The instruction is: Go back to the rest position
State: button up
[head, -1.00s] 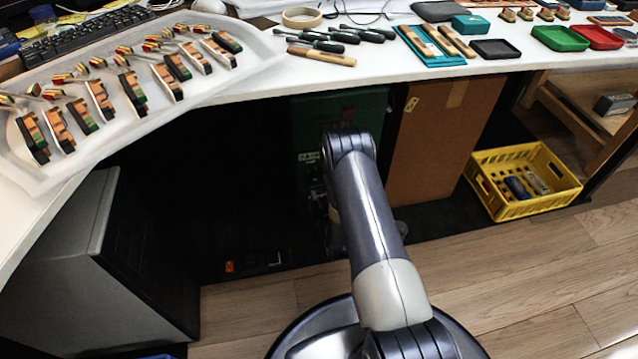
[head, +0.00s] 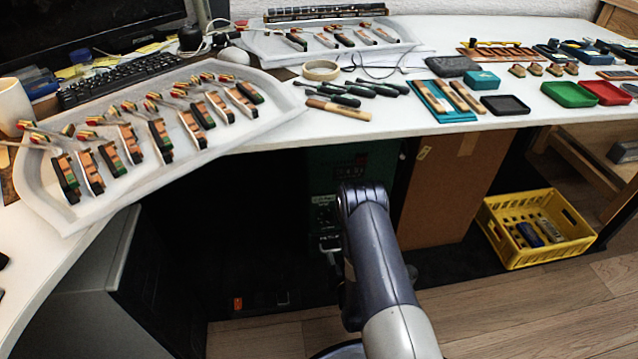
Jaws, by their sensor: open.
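My arm rises from the bottom of the head view in front of the desk, with its bent joint below the desk's front edge. The lower part of my arm folds down behind the upper link and is mostly hidden. My gripper does not show, so nothing can be seen in or near it. The white desk (head: 440,122) stands beyond my arm, and no part of the arm that shows touches it.
A white tray (head: 100,205) with several piano action parts lies on the left. A second tray (head: 270,47) is behind it. Screwdrivers (head: 340,97), a green dish (head: 570,94) and a red dish (head: 607,92) lie rightward.

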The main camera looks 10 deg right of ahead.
aim_at(330, 223)
jog(key=w+b, duration=0.1)
jog(key=w, duration=0.4)
jog(key=w+b, duration=0.2)
jog(key=w, duration=0.3)
jog(key=shift+w+a+f, duration=0.15)
